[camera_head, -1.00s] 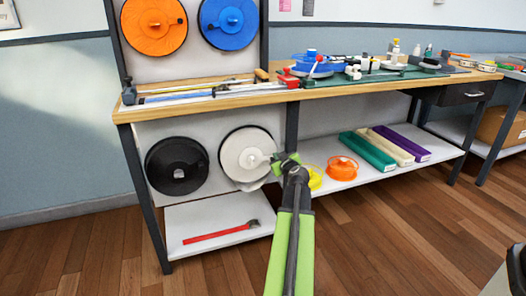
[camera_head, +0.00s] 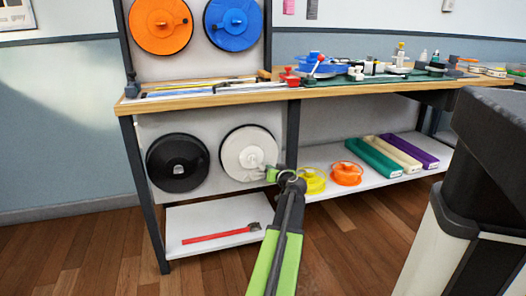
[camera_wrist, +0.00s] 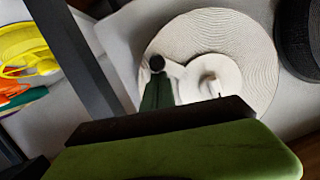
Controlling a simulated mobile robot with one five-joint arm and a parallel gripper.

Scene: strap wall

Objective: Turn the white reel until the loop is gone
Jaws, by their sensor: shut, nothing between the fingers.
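The white reel (camera_head: 247,148) hangs on the lower panel, right of the black reel. It also shows in the wrist view (camera_wrist: 240,50), with layered strap around a central hub and a short white crank arm (camera_wrist: 175,68). No loop of strap shows hanging below it in the head view; its lower right edge is partly hidden by my gripper. My gripper (camera_head: 272,174) is at the reel's lower right. In the wrist view my dark green gripper (camera_wrist: 157,92) is shut and empty, its tip by the outer end of the crank arm. Whether they touch is unclear.
A black reel (camera_head: 178,163) hangs to the left. A dark table leg (camera_head: 292,135) stands just right of the white reel. Yellow (camera_head: 313,183) and orange (camera_head: 346,174) spools lie on the right shelf. A red tool (camera_head: 215,236) lies on the lower shelf.

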